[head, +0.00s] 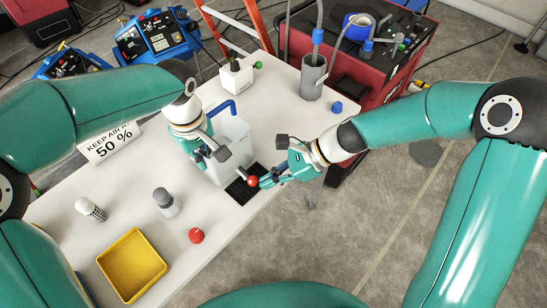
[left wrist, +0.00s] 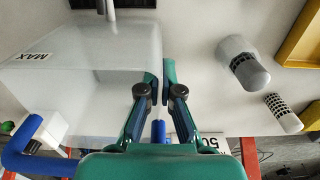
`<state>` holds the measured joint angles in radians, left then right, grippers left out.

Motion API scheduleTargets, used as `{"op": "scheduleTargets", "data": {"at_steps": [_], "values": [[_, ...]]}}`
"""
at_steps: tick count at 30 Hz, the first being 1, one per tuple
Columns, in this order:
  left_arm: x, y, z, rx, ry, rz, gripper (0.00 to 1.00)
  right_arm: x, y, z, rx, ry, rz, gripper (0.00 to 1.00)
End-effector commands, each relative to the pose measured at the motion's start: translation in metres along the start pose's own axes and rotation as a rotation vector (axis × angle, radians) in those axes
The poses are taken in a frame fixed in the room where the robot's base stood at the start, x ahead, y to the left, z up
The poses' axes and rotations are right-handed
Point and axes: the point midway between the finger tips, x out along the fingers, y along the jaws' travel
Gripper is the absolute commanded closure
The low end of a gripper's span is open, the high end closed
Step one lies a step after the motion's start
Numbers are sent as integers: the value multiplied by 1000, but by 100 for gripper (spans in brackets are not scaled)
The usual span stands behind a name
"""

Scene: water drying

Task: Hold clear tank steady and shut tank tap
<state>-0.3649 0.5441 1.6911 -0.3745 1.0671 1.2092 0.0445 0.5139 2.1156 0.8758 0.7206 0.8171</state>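The clear tank (head: 231,139), a translucent box with a blue pipe (head: 222,108) at its back, stands on the white table. It fills the left of the left wrist view (left wrist: 70,85), with MAX on its side. My left gripper (head: 213,154) is at its left wall. In the left wrist view its fingers (left wrist: 160,85) are close together with the tank's wall between them, one finger seen through it. A red ball knob (head: 252,181), seemingly the tap's, is at the tank's front. My right gripper (head: 264,181) has its fingertips at this knob; whether they are closed is unclear.
A black mat (head: 238,193) lies before the tank. Two capped bottles (head: 166,203) (head: 90,209), a yellow tray (head: 132,265) and a red object (head: 196,235) are at the front left. A grey cylinder (head: 313,76) and a blue cap (head: 337,107) are at the back right.

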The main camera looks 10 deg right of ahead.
Motion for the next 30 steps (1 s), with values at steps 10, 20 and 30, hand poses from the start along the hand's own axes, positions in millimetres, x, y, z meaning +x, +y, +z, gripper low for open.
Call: {"op": "scheduleTargets", "data": {"at_steps": [10, 20, 30], "values": [[0, 0, 0, -1, 0, 2, 100, 15, 20, 12, -2, -1, 5, 100], [0, 0, 0, -1, 0, 1, 100, 26, 28, 21, -3, -1, 4, 100], [0, 0, 0, -1, 1, 1, 100, 28, 28, 23, -2, -1, 3, 100]]}}
